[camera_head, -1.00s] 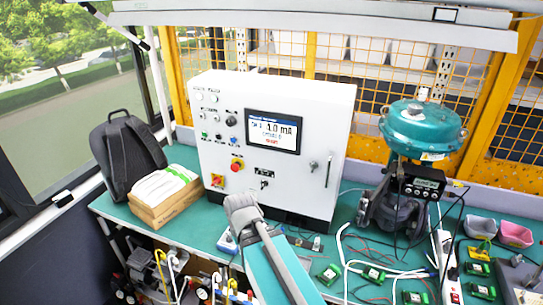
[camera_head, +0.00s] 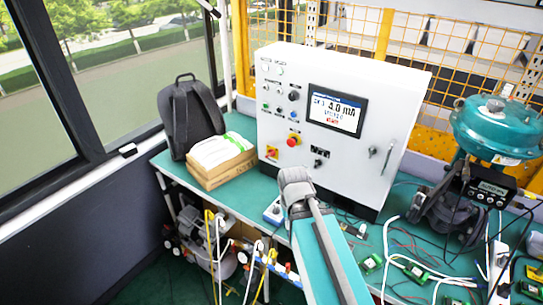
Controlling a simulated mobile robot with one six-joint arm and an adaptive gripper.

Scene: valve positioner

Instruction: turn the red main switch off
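The red main switch (camera_head: 271,153) is a small red rotary handle on a yellow plate, low at the left of the white control cabinet's (camera_head: 385,100) front. It is too small to tell its exact position. A round red button (camera_head: 293,140) on a yellow base sits just up and to its right. The cabinet's screen (camera_head: 336,110) is lit and reads 4.0 mA. My teal and grey arm rises from the bottom, its grey joint in front of the cabinet's lower edge. The switch is clear of the arm in this view. No gripper fingers can be made out.
A cardboard box with white packets (camera_head: 222,160) and a dark backpack (camera_head: 190,115) stand left of the cabinet on the green bench. A teal valve actuator (camera_head: 495,125), cables and green modules (camera_head: 372,262) fill the right side. Hoses and machinery are under the bench.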

